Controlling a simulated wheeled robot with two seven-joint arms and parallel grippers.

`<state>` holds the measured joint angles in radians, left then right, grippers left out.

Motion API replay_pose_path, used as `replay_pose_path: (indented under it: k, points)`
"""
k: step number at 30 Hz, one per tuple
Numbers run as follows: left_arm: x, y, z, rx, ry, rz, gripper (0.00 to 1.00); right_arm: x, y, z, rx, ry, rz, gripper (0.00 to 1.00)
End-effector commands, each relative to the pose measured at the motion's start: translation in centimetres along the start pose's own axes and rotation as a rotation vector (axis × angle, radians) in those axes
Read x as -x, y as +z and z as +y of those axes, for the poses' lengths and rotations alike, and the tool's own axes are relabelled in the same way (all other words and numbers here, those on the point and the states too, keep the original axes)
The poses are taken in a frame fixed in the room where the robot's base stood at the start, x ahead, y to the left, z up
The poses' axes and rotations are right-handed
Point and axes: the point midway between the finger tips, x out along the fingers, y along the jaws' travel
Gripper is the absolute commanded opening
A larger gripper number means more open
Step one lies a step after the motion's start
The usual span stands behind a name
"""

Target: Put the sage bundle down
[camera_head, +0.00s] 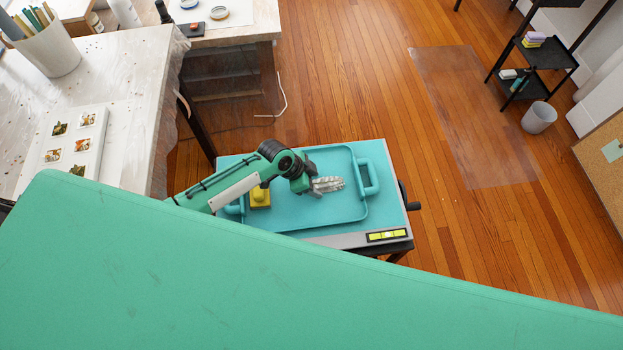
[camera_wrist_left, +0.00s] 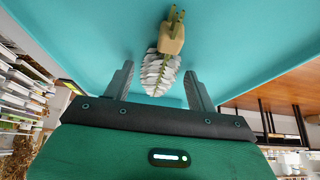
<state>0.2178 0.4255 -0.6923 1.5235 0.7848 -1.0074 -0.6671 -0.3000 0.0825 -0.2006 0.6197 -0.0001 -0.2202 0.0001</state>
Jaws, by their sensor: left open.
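The sage bundle (camera_head: 328,184) is a pale grey-white leafy bundle. It lies at the teal tray (camera_head: 300,217), near its right part, in the head view. In the left wrist view the bundle (camera_wrist_left: 161,72) shows its leaves, a tan wrap and short stems pointing away from me. My left gripper (camera_head: 314,188) is just left of the bundle, low over the tray. In the left wrist view my left gripper (camera_wrist_left: 158,76) is open, with a finger on each side of the leaves and gaps between. My right gripper is not in view.
A yellow object (camera_head: 260,197) stands at the tray's left, beside my left arm. The tray has raised handles, the right one (camera_head: 370,177) near the bundle. A level (camera_head: 387,236) is on the worktop's front edge. A white-covered table (camera_head: 120,90) stands left.

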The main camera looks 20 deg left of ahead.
Motion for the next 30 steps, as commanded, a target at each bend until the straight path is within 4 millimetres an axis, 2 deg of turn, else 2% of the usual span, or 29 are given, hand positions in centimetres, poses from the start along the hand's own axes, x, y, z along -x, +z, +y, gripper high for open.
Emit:
replay_pose_path:
  k: [5, 15, 21, 25, 30]
  points:
    - [1.3, 0.0, -0.1, 0.000, -0.002, 0.000, 0.57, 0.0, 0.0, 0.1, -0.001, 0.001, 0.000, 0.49]
    - [7.8, 0.0, -0.1, -0.003, -0.003, 0.001, 0.57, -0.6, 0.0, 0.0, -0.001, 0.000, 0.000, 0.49]
    - [10.9, -0.1, -0.1, -0.002, -0.002, 0.001, 0.57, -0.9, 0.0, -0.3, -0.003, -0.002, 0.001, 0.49]
    - [11.9, -0.1, 0.0, 0.000, 0.000, 0.000, 0.57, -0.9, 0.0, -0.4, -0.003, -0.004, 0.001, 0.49]
    - [12.2, -0.2, 0.0, 0.000, 0.001, 0.001, 0.57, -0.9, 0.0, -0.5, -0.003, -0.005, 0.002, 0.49]
